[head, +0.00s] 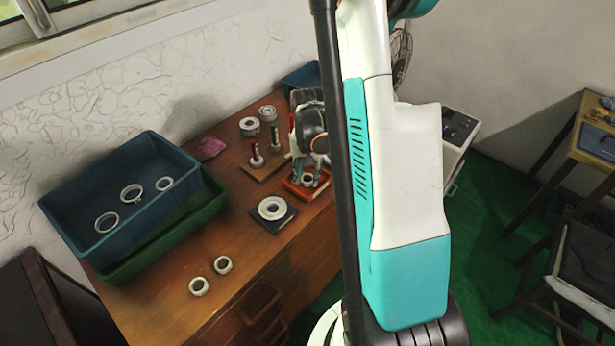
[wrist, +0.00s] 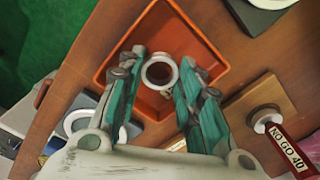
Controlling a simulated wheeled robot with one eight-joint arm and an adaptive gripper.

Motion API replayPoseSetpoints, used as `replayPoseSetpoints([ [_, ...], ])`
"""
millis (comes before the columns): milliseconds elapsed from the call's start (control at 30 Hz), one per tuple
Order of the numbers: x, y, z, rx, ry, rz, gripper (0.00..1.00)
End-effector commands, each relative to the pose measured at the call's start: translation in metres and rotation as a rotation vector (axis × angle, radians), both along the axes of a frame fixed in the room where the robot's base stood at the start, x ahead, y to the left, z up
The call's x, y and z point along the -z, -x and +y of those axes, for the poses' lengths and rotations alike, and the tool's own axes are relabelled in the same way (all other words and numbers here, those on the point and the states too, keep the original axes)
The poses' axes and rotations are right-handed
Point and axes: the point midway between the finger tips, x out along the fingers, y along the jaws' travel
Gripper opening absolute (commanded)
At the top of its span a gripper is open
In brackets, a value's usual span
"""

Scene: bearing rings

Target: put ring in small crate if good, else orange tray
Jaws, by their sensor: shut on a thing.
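My gripper (wrist: 161,68) is shut on a pale metal ring (wrist: 160,88), which sits between its fingertips in the wrist view. Ring and fingertips are over the orange tray (wrist: 206,30); I cannot tell whether the ring touches the tray floor. In the head view my gripper (head: 309,177) points down at the orange tray (head: 297,194), partly covering it. A small dark blue crate (head: 300,76) stands at the back of the bench, partly hidden by my arm. A plug gauge marked NO GO 40 (wrist: 288,152) shows at the lower right of the wrist view.
A large blue crate (head: 75,212) with several rings rests on a green crate (head: 160,245) at the left. Two loose rings (head: 199,286) lie at the front. A larger ring (head: 272,208) sits on a dark pad. Gauges (head: 256,158) stand on a wooden board left of the tray.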

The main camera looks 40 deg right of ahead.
Motion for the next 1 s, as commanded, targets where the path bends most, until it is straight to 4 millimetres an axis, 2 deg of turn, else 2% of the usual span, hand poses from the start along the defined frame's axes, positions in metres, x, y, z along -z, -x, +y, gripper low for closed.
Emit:
replayPoseSetpoints([
  [400, 0.008, 0.000, 0.000, 0.000, 0.000, 0.000, 0.04],
  [433, 0.007, 0.000, 0.000, 0.000, 0.000, 0.000, 0.37],
  [467, 0.006, 0.000, 0.000, 0.000, 0.000, 0.000, 0.41],
  [867, 0.003, 0.000, 0.000, 0.000, 0.000, 0.000, 0.41],
  [1000, -0.016, 0.000, 0.000, 0.000, 0.000, 0.000, 0.41],
])
